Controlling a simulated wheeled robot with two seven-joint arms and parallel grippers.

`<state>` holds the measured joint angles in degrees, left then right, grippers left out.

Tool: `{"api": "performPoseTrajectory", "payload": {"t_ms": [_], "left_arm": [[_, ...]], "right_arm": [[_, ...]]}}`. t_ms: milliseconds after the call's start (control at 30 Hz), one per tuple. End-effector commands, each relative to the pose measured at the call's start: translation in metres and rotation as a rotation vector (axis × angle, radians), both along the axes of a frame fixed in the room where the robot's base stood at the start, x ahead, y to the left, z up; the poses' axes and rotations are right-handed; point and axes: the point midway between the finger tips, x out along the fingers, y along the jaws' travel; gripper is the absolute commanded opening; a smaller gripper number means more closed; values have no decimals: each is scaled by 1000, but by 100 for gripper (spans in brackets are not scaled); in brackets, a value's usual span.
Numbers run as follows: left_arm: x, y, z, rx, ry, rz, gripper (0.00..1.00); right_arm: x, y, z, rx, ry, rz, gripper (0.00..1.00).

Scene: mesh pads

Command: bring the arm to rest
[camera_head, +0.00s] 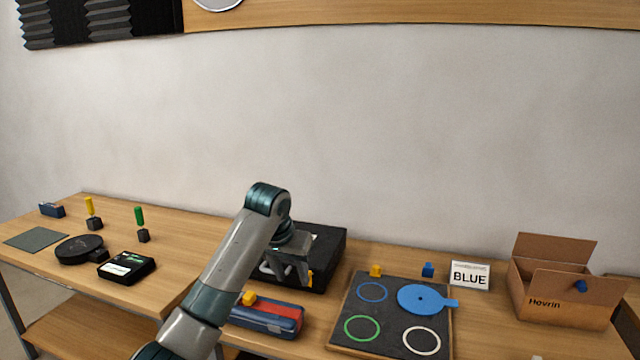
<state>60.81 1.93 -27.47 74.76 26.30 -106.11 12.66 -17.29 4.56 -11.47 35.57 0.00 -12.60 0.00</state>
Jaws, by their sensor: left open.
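My left arm comes in from the bottom left, and its gripper (291,271) hangs open and pointing down over the front of a black case (325,245). I see nothing held between its fingers, though the fingertips are small and partly merge with the dark case. My right gripper is not in view. A dark board (387,337) with coloured rings lies to the right of the gripper. A round blue pad with a tab (423,299) lies on its upper right part. The blue, green and white rings on the board are bare.
A sign reading BLUE (470,275) and a cardboard box (560,302) stand right of the board. Yellow (376,270) and blue (428,269) blocks sit behind it. A blue and red case (268,318) is near my forearm. A black disc (79,249) and black box (126,267) are left.

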Motion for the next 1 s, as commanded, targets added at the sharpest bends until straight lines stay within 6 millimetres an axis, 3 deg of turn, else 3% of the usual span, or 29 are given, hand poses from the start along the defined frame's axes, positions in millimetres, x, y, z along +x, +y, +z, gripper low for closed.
{"api": "performPoseTrajectory", "payload": {"t_ms": [367, 567, 767, 1000], "left_arm": [[-21, 1, -49, -18, 11, -11, 41], [-44, 4, -93, -34, 20, -14, 41], [-89, 12, -158, -58, 32, -13, 41], [-157, 29, -226, -78, 40, 6, 41]], "right_arm": [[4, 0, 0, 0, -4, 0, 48], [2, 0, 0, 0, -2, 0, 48], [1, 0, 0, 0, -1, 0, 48], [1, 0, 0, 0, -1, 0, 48]]}}
